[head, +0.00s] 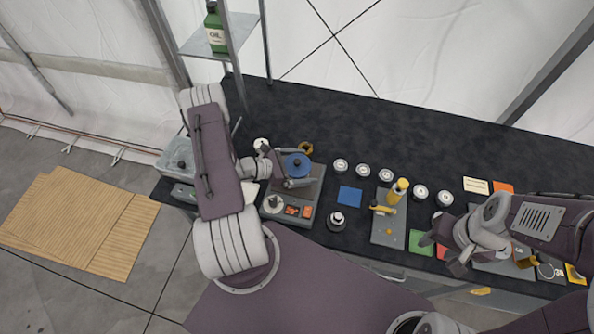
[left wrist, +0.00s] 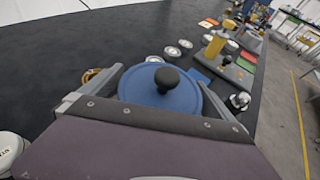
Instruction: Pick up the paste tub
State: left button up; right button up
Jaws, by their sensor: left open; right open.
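No label reading "paste tub" is legible, so I cannot tell for sure which thing it is. My right gripper (head: 442,256) is open and empty over the table's front right.
Several white-lidded round tins (head: 364,170) stand in a row right of the blue thing. A blue square (head: 349,196) and a small metal-topped jar (head: 337,220) lie in front. A grey tray with a yellow tool (head: 389,232) stands further right. The table's back is clear.

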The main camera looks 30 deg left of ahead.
aim_at(299, 160)
pick_arm(q)
jog(key=shift+d, duration=0.1)
jog(key=c, duration=1.5)
jog(key=shift+r, duration=0.55)
notch_tip(299, 160, up, 3)
jog(key=shift+f+b, duration=0.1)
jog(key=shift+b, duration=0.55)
jog(key=s+d+r+p, duration=0.1)
jog(key=d+r, duration=0.1)
jog(key=d, duration=0.1)
jog(key=s+d+r+p, duration=0.1)
jog(key=s+d+r, duration=0.1)
jog(key=d, duration=0.1)
jog(key=s+d+r+p, duration=0.2)
jog(key=d+r, duration=0.1)
jog(key=d, duration=0.1)
jog(key=shift+s+d+r, duration=0.1)
jog(key=shift+s, duration=0.05)
